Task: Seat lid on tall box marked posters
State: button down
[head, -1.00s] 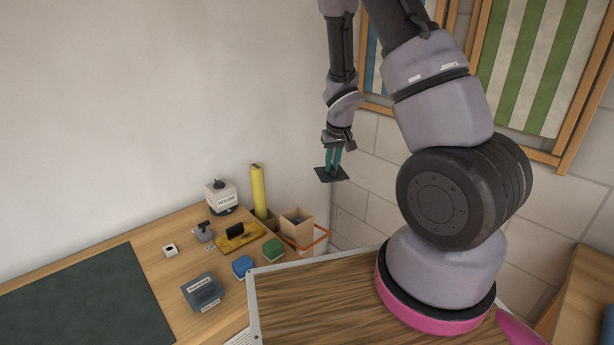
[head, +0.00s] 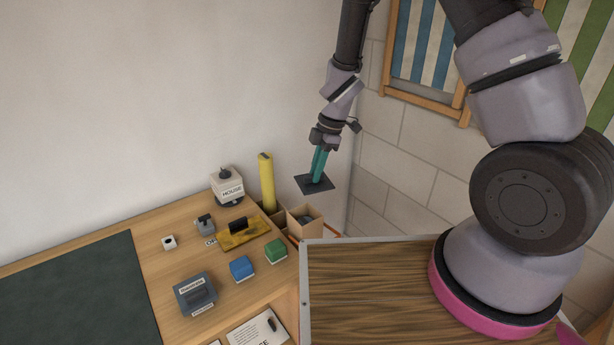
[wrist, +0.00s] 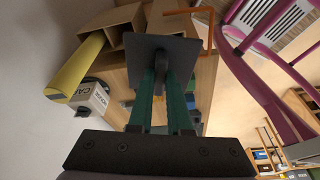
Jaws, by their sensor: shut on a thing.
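My gripper (head: 318,172) is shut on a dark square lid (head: 303,185), held in the air at the right of the desk. In the wrist view the lid (wrist: 168,50) lies across the ends of the teal fingers; its grip point shows between them. An open brown cardboard box (head: 304,230) stands below the lid at the desk's back right corner, with something dark inside. Another brown box, with a yellow roll (head: 267,184) standing in it, is just left of it. No posters marking is readable, so I cannot tell which box carries it. The lid is apart from both.
An orange frame (wrist: 186,12) lies beside the boxes. The wall is close behind.

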aim_at(305, 187)
jog(key=s+a+n, duration=0.2)
jog(key=n, duration=0.1)
jog(key=shift+s+a+f+g, duration=0.15)
jog(key=shift+s+a+g, duration=0.1)
jog(key=shift+a+g, duration=0.15)
jog(key=shift+f, duration=3.5)
jog(key=shift+d+f, duration=0.1)
jog(key=shift+f, duration=0.7)
jog(key=c, duration=0.8)
grip_release()
jog(key=shift+r+h, duration=0.1)
jog(key=shift+h, duration=0.2)
jog(key=shift+r, duration=3.45)
jog(key=shift+w, duration=0.1)
